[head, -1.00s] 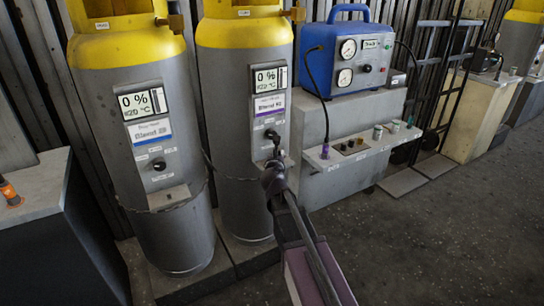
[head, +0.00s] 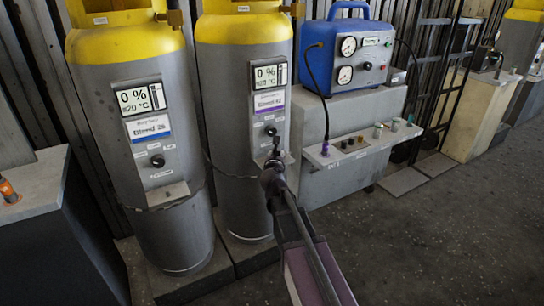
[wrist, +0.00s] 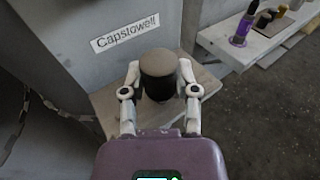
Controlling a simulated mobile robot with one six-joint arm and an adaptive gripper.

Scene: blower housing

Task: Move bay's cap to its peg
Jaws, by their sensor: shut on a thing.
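My gripper (wrist: 158,84) is shut on a dark round cap (wrist: 158,68) with a brownish flat top. The cap is upright between the two fingers, over or on a small ledge (wrist: 103,104) on the right cylinder; I cannot tell whether it touches the ledge. In the head view my gripper (head: 274,163) is in front of the right grey-and-yellow cylinder (head: 243,110), and the cap is not clearly visible. I cannot single out the cap's peg.
To the right, a grey bench shelf (head: 345,170) carries several small fittings and a black hose end with a purple collar (wrist: 240,32). A blue gauge box (head: 345,50) stands above it. Another cylinder (head: 140,115) is at left. The floor at right is open.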

